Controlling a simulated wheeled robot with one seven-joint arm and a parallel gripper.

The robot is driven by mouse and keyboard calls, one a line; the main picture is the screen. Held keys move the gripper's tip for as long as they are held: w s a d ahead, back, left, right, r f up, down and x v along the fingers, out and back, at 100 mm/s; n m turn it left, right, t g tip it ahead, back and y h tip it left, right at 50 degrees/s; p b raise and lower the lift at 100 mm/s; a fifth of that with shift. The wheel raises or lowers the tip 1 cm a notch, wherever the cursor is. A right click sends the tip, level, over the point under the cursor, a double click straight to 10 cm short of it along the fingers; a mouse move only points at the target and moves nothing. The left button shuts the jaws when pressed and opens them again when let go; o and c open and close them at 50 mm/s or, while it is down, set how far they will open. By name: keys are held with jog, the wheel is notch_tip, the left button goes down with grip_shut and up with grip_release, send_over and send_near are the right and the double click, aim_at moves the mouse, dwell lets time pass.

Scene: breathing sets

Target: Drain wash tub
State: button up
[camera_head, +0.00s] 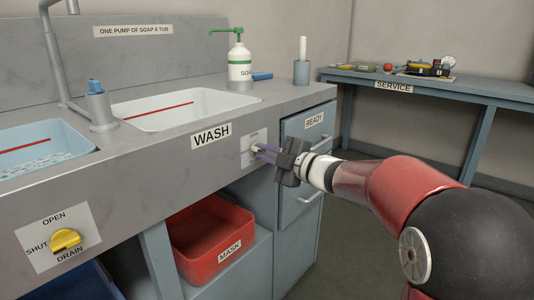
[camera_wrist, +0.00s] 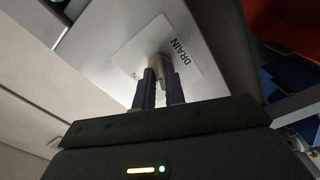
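The wash tub (camera_head: 190,108) is a white basin in the grey counter, with a red line inside, behind the WASH label (camera_head: 212,135). I cannot tell whether it holds water. Its drain plate (camera_head: 251,148) is on the counter front, right of that label. My gripper (camera_head: 262,151) is at this plate. My two dark fingers lie close together on either side of the knob. The fingers partly hide the knob and its lettering.
A left tub (camera_head: 40,145) holds bluish, foamy water; its yellow drain knob (camera_head: 65,241) is below. A soap pump (camera_head: 240,62) stands behind. A red MASK bin (camera_head: 212,238) sits under the counter, beside the READY drawer (camera_head: 308,123). A SERVICE bench (camera_head: 430,87) is at right.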

jog(key=shift+f+n+b, duration=0.35)
jog(key=shift+n+b, duration=0.25)
jog(key=shift+b, duration=0.55)
grip_shut()
jog(key=n+b, duration=0.1)
jog(key=n, duration=0.1)
jog(key=n+b, duration=0.1)
jog(key=b, duration=0.1)
jog(key=shift+r+n, duration=0.3)
jog(key=shift+n, duration=0.1)
jog(key=o, duration=0.7)
grip_release()
